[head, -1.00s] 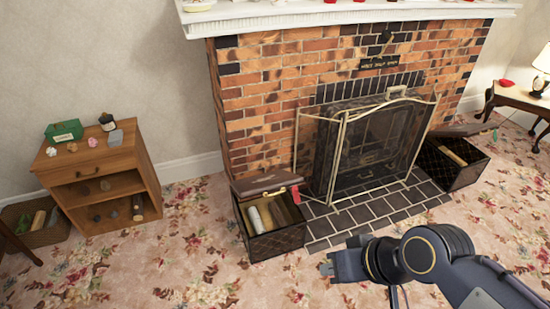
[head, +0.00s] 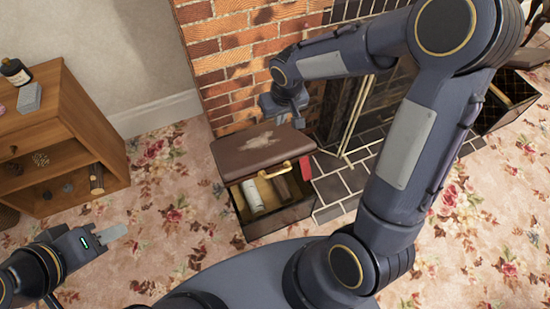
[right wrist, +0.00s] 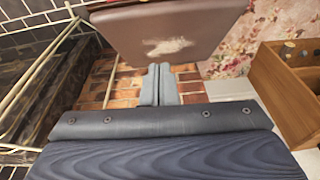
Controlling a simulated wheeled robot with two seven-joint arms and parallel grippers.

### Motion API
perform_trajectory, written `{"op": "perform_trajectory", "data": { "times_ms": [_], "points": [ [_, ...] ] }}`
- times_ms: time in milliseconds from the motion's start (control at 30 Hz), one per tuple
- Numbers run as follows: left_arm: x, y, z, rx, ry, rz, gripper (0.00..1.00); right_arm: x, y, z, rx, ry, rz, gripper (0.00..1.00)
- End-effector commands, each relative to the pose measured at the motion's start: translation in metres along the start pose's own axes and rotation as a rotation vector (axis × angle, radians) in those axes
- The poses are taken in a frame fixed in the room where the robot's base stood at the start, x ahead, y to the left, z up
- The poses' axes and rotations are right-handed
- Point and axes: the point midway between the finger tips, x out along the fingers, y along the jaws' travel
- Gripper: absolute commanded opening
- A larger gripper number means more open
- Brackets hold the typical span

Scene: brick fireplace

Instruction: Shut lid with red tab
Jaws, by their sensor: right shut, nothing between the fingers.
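A dark box (head: 285,218) stands on the carpet by the fireplace. Its brown lid (head: 235,152) has a pale worn patch and is partly raised, leaving the front of the box uncovered. A red tab (head: 305,168) and a brass handle (head: 293,171) are at the lid's right side. My right gripper (head: 283,110) is shut and empty beside the lid's back edge, on the brick side. In the right wrist view its closed fingers (right wrist: 159,84) are just beneath the lid's edge in the picture; contact is unclear. My left gripper (head: 105,233) is low at left, away from the box.
A pale roll (head: 251,197) and brown logs lie inside the box. The brick fireplace (head: 240,45) and its brass-framed screen (head: 357,120) are close to my right arm. A wooden shelf (head: 85,130) stands left. Another dark box (head: 500,108) is far right. Carpet is clear between shelf and box.

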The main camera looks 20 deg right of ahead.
Motion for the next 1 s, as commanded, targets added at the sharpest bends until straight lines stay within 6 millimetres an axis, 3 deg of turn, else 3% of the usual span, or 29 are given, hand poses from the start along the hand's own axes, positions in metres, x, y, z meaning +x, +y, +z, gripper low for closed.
{"op": "perform_trajectory", "data": {
  "times_ms": [33,367,700,1000],
  "points": [
    [0.009,-0.004,0.004,0.000,0.000,0.000,0.36,0.021,-0.004,-0.002,-0.013,-0.009,0.006,0.00],
    [0.016,-0.007,0.008,0.000,0.001,0.000,0.36,0.064,-0.008,-0.006,-0.028,-0.018,0.017,0.00],
    [0.030,-0.014,0.015,0.000,0.000,0.000,0.36,0.137,-0.007,-0.004,-0.027,-0.020,0.017,0.00],
    [0.038,-0.018,0.019,0.000,0.000,0.000,0.36,0.163,-0.006,0.020,-0.027,-0.017,0.016,0.00]
  ]
}}
